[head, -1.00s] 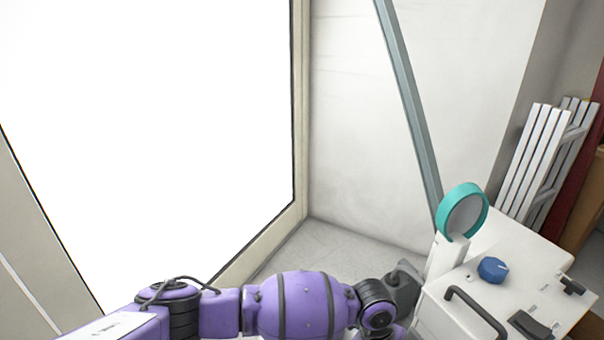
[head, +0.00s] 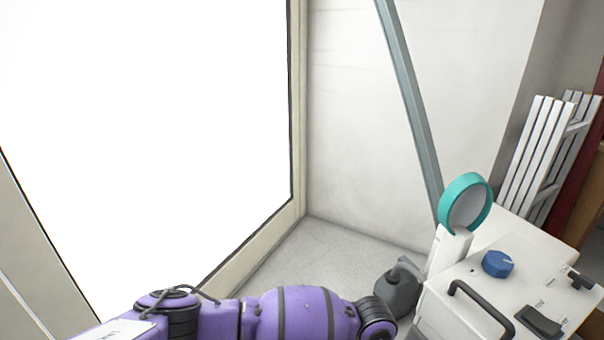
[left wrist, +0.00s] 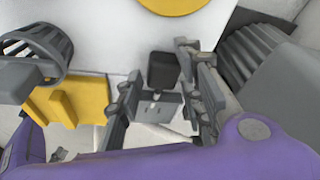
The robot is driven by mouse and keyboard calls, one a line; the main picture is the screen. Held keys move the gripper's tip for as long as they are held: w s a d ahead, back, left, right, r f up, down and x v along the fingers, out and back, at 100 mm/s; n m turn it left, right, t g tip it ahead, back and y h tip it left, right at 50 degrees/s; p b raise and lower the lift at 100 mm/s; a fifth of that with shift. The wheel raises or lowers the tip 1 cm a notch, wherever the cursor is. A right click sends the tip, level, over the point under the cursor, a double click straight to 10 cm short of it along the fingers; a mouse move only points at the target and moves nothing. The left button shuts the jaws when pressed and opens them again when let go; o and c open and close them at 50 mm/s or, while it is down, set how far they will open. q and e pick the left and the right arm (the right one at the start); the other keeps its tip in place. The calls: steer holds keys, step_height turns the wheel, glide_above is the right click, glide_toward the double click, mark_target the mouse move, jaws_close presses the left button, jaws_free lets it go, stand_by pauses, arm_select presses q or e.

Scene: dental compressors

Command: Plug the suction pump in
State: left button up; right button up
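The suction pump (head: 468,285) is the white machine at the lower right of the head view. It has a blue knob, a black handle and a teal-rimmed round part on top. My left arm reaches toward it from the left, and its gripper is below the head picture. In the left wrist view my left gripper (left wrist: 160,92) has its two grey fingers apart. A small black block (left wrist: 163,70) shows between them, against a pale surface; I cannot tell whether a finger touches it. No plug or cord can be made out for certain. My right gripper is not in view.
A grey part (head: 398,288) sits beside the pump's left side. White slatted panels (head: 540,150) lean at the right. A grey sloping post (head: 412,100) stands behind the pump. Yellow parts (left wrist: 70,105) and grey ribbed parts (left wrist: 250,55) flank the gripper in the wrist view.

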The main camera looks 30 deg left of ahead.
arm_select(q)
steer(key=shift+w+r, duration=0.1)
steer(key=c, duration=0.6)
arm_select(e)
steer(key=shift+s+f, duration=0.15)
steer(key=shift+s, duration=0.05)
arm_select(q)
steer(key=shift+r, duration=0.15)
steer(key=shift+r, duration=0.25)
step_height(320, 180, up, 2)
steer(key=shift+r+p, duration=0.15)
steer(key=shift+p, duration=0.6)
steer(key=shift+s+d+r+p, duration=1.2)
steer(key=shift+d+r, duration=0.45)
steer(key=shift+d, duration=0.4)
steer(key=shift+s+d+r+p, duration=1.2)
steer(key=shift+d+r, duration=0.45)
steer(key=shift+d, duration=0.35)
steer(key=shift+s+d+r+p, duration=1.2)
steer(key=shift+d+r, duration=0.45)
steer(key=shift+d, duration=0.4)
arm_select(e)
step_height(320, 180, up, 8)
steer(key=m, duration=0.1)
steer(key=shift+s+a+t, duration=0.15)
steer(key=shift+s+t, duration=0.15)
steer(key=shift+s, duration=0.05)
